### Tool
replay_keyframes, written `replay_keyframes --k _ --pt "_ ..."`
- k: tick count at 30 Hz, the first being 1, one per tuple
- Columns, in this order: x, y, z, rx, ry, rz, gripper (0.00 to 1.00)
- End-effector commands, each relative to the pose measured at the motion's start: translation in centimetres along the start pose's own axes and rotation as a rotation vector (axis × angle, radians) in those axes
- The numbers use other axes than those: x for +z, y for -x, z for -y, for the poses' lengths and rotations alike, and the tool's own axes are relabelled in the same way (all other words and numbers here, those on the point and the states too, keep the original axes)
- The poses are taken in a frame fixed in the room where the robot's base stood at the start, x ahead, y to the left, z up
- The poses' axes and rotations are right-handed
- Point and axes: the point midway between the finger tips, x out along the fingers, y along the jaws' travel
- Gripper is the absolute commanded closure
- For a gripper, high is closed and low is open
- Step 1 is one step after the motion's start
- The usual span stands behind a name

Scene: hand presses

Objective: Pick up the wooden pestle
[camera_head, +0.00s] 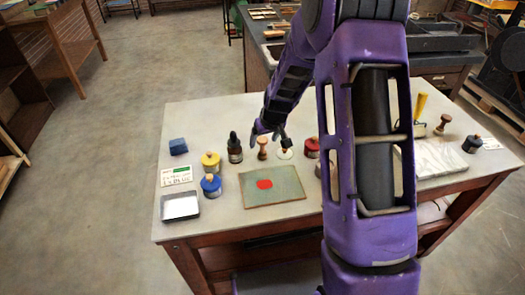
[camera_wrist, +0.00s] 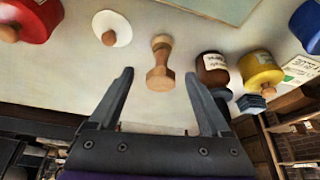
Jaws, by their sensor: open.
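The wooden pestle (camera_head: 262,148) stands upright on the table, a turned brown piece with a narrow waist, between a dark bottle and a white disc. In the wrist view the pestle (camera_wrist: 160,64) appears ahead of and between my fingertips, with a pale end and a darker wide end. My gripper (camera_head: 269,134) is over the table close to the pestle. In the wrist view my gripper (camera_wrist: 159,74) is open, its two dark fingers apart with nothing clasped. I cannot tell the exact gap from fingers to pestle.
A dark bottle (camera_head: 235,148) and a white disc with a wooden knob (camera_head: 285,154) flank the pestle closely. A red pot (camera_wrist: 32,18) is beyond the disc. A green-grey board (camera_head: 280,192) with a red patch lies in front. Yellow (camera_head: 211,162) and blue (camera_head: 211,186) pots stand left.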

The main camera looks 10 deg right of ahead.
Motion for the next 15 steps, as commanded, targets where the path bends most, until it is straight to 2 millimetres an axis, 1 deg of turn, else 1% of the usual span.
replay_keyframes --k 9,12,15 --pt "-0.1 -4.2 0.2 -0.001 0.001 0.003 0.18" --pt "-0.2 -4.8 0.1 -0.001 0.000 0.002 0.18" --pt "-0.2 -5.0 0.1 0.000 0.000 0.001 0.18"
